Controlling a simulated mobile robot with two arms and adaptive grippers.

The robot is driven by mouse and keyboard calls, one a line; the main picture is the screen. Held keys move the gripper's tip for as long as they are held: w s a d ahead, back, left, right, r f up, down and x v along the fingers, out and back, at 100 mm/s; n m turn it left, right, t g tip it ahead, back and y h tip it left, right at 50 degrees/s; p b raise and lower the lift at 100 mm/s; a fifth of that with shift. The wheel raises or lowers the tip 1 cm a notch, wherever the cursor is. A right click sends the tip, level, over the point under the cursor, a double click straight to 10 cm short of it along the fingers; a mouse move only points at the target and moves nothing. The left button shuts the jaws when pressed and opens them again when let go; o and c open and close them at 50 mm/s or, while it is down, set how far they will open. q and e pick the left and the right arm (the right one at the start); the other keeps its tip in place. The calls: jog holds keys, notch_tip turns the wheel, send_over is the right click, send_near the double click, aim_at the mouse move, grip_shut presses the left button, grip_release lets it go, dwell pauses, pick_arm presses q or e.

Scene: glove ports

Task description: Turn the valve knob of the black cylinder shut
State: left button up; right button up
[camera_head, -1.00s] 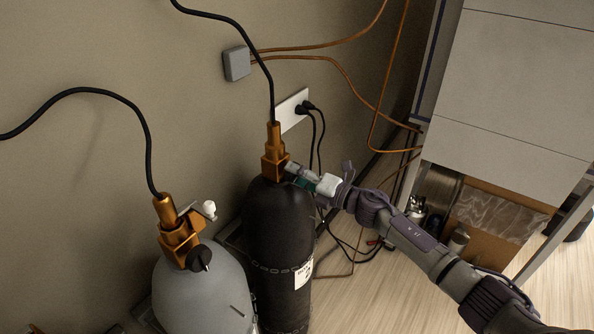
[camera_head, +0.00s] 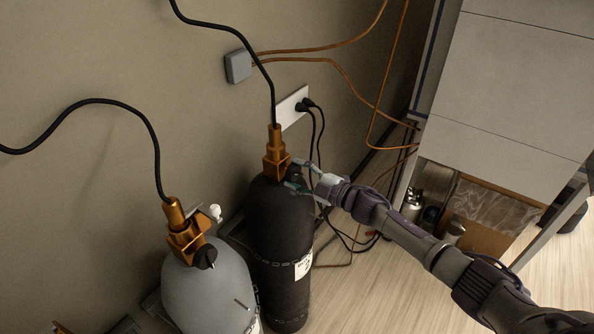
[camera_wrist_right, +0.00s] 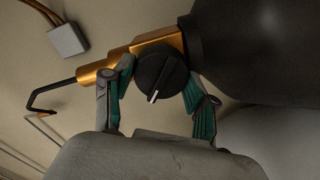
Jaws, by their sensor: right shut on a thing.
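The black cylinder (camera_head: 278,228) stands upright against the wall with a brass valve (camera_head: 276,158) and a black hose on top. Its round black valve knob (camera_wrist_right: 158,66) has a white pointer mark and faces the right wrist view. My right gripper (camera_head: 295,175) reaches in from the right at the valve. In the right wrist view its fingers with green pads (camera_wrist_right: 160,78) sit on either side of the knob, shut on it. In the head view the fingers mostly hide the knob. My left gripper is not in view.
A grey cylinder (camera_head: 207,292) with a brass valve and black knob (camera_head: 204,256) stands left of the black one. A chain (camera_head: 272,264) runs around the black cylinder. A wall socket (camera_head: 292,107) with cables is behind. A grey cabinet (camera_head: 505,100) stands at the right.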

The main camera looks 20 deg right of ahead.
jog(key=m+p, duration=0.1)
jog(key=m, duration=0.4)
jog(key=shift+d+m+p, duration=0.1)
jog(key=shift+m+p, duration=0.2)
jog(key=shift+p, duration=0.05)
jog(key=shift+m+p, duration=0.4)
jog(key=shift+m, duration=1.9)
jog(key=shift+f, duration=0.1)
jog(key=o, duration=1.2)
jog(key=shift+c, duration=0.2)
jog(key=v, duration=1.2)
jog(key=shift+w+d, duration=0.1)
